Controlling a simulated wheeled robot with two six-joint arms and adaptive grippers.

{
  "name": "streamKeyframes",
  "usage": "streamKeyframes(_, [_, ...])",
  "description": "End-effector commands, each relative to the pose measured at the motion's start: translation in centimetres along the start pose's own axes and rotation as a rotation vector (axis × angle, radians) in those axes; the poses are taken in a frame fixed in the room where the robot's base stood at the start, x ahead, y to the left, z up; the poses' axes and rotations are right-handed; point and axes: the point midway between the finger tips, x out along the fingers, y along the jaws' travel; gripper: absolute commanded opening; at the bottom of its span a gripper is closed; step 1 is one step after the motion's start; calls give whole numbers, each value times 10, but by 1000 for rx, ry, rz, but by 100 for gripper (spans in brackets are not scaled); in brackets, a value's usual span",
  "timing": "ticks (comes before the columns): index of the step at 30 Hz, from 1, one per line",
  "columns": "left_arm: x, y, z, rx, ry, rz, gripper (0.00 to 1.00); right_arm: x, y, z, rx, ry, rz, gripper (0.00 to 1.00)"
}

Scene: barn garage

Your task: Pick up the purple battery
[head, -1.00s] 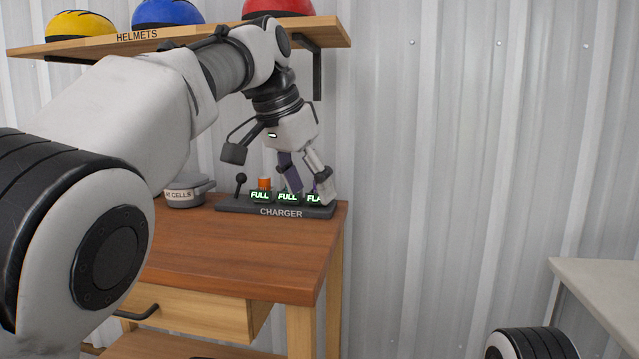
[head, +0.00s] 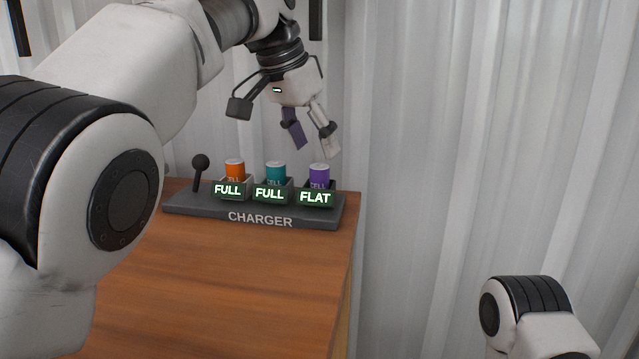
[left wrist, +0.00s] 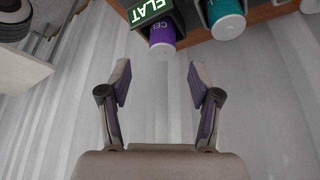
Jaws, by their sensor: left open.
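The purple battery (head: 319,175) stands upright in the right-hand slot of the charger (head: 190,206), behind a lit label reading FLAT. It also shows near the top of the left wrist view (left wrist: 162,38), in its slot. My left gripper (head: 312,150) is open and empty, above the charger and close to the purple battery in the picture. In the left wrist view its two fingers (left wrist: 160,80) are spread, with nothing between them, and the battery lies beyond the fingertips. My right gripper is not in view.
An orange battery (head: 235,169) and a teal battery (head: 276,172) stand in the other slots, both labelled FULL. A black lever (head: 200,170) rises at the charger's left end. The wooden bench top (head: 230,280) is clear in front. A corrugated wall (head: 430,130) stands behind.

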Motion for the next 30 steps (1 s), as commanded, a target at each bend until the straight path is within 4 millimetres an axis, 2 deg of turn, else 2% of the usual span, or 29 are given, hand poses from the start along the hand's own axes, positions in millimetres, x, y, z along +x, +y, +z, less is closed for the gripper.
streamKeyframes(6, [42, -3, 7, 1, 0, 0, 63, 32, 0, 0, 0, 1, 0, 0])
streamKeyframes(8, [50, -3, 6, 1, -1, 0, 63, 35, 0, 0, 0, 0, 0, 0])
streamKeyframes(15, [52, -3, 3, 0, 1, -2, 63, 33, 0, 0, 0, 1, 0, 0])
streamKeyframes(16, [52, -3, 3, 0, 1, -1, 59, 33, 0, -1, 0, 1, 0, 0])
streamKeyframes(21, [52, -3, 3, 0, 0, -1, 0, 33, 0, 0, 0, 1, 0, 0])
streamKeyframes(30, [52, -3, 3, 0, 0, -1, 0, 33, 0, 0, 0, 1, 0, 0])
